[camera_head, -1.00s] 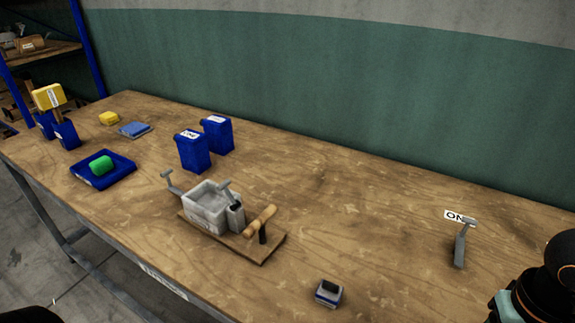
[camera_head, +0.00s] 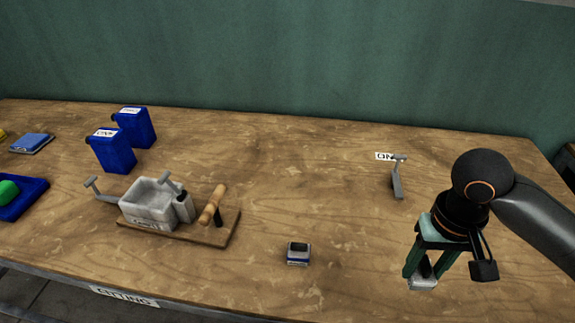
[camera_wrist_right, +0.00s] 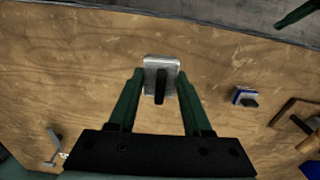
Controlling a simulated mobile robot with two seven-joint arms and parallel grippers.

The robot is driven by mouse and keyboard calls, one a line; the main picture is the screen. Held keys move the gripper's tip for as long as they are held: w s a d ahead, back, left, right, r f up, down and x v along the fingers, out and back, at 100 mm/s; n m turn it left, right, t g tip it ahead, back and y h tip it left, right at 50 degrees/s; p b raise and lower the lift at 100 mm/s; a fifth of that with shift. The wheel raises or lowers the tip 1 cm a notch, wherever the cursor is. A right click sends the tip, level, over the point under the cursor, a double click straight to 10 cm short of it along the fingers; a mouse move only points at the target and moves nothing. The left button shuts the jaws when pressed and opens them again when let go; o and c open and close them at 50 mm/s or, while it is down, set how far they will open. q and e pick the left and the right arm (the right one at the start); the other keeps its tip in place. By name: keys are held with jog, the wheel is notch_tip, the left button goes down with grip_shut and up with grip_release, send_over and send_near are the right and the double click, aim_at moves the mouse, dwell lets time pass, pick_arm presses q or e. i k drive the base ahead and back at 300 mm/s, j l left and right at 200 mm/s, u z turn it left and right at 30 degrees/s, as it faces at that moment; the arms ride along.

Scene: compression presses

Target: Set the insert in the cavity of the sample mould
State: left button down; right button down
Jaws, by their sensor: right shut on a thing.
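The insert, a small grey metal block with a black upright grip (camera_wrist_right: 160,78), is held by my right gripper (camera_wrist_right: 160,80). The right gripper also shows in the head view (camera_head: 424,276), shut on the insert (camera_head: 424,284) over the right front of the table. The likely sample mould, a pale grey open-topped box (camera_head: 148,203), stands on a wooden board far to the gripper's left. Its cavity looks empty. A green finger-like part (camera_wrist_right: 297,12), probably of my left gripper, shows at the wrist view's top right corner; its jaw opening cannot be seen.
A small blue-and-grey block with a dark top (camera_head: 298,253) lies between mould and gripper. A wooden-handled lever (camera_head: 213,206) rises from the board's right end. Two blue containers (camera_head: 112,152) stand behind the mould. A grey lever (camera_head: 397,178) stands at right.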

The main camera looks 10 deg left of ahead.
aim_at(156, 204)
jog(key=k+j+u, duration=0.2)
jog(key=j, duration=0.55)
jog(key=i+j+u, duration=0.15)
jog(key=j, duration=0.65)
jog(key=i+j+u, duration=0.1)
jog(key=i+j, duration=0.25)
jog(key=i, duration=0.05)
